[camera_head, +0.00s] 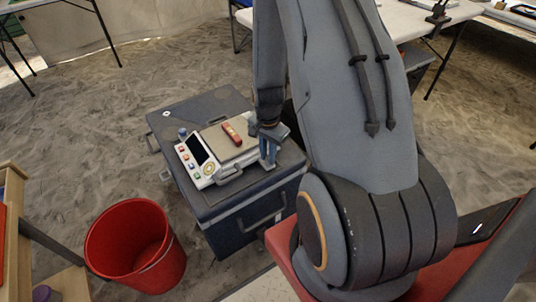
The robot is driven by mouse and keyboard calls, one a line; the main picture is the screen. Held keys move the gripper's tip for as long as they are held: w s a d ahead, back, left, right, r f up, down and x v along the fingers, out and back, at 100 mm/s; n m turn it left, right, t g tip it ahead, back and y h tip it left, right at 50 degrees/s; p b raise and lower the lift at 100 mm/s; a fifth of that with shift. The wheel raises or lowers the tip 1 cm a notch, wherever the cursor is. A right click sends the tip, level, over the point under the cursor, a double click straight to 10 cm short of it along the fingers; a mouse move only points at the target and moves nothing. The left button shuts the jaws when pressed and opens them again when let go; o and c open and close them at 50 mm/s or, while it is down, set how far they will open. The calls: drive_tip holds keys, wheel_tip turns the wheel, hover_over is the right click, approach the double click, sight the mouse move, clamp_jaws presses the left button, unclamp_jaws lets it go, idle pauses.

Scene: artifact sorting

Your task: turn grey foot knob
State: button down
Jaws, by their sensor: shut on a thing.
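A scale (217,150) with a pale weighing plate, a dark screen and coloured buttons stands on a dark lidded case (237,205). My gripper (268,161) points down at the scale's right front corner, its fingers shut on the grey foot knob there. The knob is mostly hidden by the fingers and too small to make out, so its turn cannot be read. A blue-grey round knob (183,133) stands up at the scale's left back corner.
A pale curved handle (230,174) runs along the scale's front. A red bucket (135,247) stands on the sand left of the case. White tables (415,20) stand at the back right.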

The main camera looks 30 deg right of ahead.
drive_tip(key=c, duration=1.6)
unclamp_jaws()
drive_tip(key=shift+r, duration=0.1)
wheel_tip(320, 180, up, 7)
drive_tip(key=shift+r+p, duration=0.1)
drive_tip(key=shift+p, duration=0.2)
drive_tip(key=shift+r, duration=0.25)
drive_tip(key=shift+a+r, duration=0.1)
drive_tip(key=shift+r, duration=0.05)
drive_tip(key=s+a+r+n+p, duration=0.3)
drive_tip(key=s+a+r+n, duration=0.1)
drive_tip(key=r, duration=0.4)
drive_tip(key=s+a+r+n+p, duration=0.3)
drive_tip(key=s+a+r+n, duration=0.2)
drive_tip(key=r, duration=0.4)
drive_tip(key=s+a+r+n+p, duration=0.3)
drive_tip(key=s+a+r+n, duration=0.1)
drive_tip(key=r, duration=0.5)
drive_tip(key=shift+s+a+r+n+p, duration=0.2)
drive_tip(key=shift+s+a+n+p, duration=0.15)
drive_tip(key=shift+s+a, duration=0.7)
